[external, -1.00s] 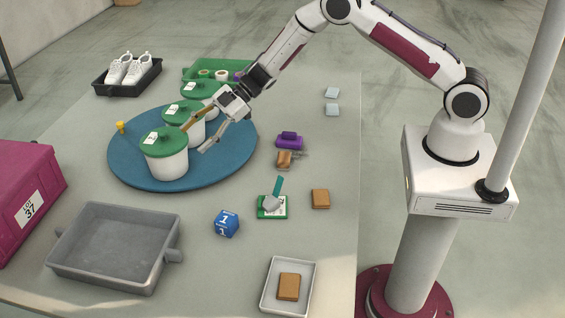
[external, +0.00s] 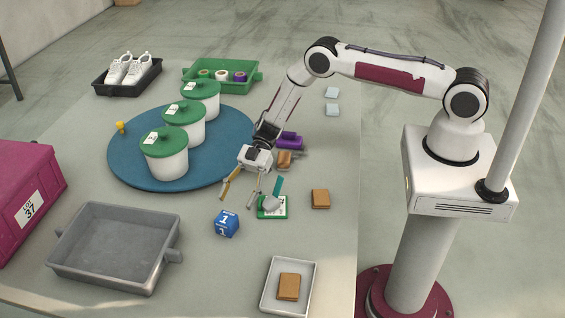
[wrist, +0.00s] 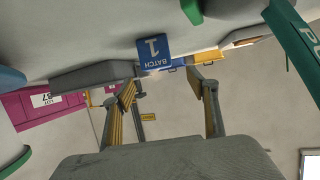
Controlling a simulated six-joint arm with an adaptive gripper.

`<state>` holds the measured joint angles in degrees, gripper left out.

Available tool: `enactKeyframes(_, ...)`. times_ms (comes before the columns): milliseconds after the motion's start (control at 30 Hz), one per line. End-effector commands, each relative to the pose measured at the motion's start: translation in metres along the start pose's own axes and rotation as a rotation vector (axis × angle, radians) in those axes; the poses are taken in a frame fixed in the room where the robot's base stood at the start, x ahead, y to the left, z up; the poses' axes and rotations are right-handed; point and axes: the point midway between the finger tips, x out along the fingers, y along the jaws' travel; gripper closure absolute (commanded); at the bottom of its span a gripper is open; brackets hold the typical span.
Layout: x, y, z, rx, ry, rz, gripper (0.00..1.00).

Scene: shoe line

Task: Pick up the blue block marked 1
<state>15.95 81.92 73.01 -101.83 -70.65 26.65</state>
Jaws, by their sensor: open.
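The blue block marked 1 (external: 227,223) sits on the table in the external view, between the grey bin and the green-and-white card. It also shows in the wrist view (wrist: 153,51), beyond the fingertips, with "BATCH" and "1" upside down on its face. My gripper (external: 240,190) is open and empty. In the external view it is above and just behind the block, with its fingers pointing down towards the table. In the wrist view the two fingers (wrist: 166,80) are spread apart, and the block lies between their lines without touching them.
A grey bin (external: 75,274) stands left of the block. A green-and-white card (external: 265,213) with a teal-handled tool (external: 277,188) lies close on the right. White lidded tubs (external: 167,166) stand on the blue round mat (external: 125,170) behind. Table in front of the block is clear.

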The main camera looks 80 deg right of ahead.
Motion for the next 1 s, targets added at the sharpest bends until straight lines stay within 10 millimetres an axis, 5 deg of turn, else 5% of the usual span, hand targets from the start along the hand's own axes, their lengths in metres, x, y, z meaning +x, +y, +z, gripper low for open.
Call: enactKeyframes(1000, 0.026, 0.0, 0.0, 0.0, -0.001, 0.0, 0.42)
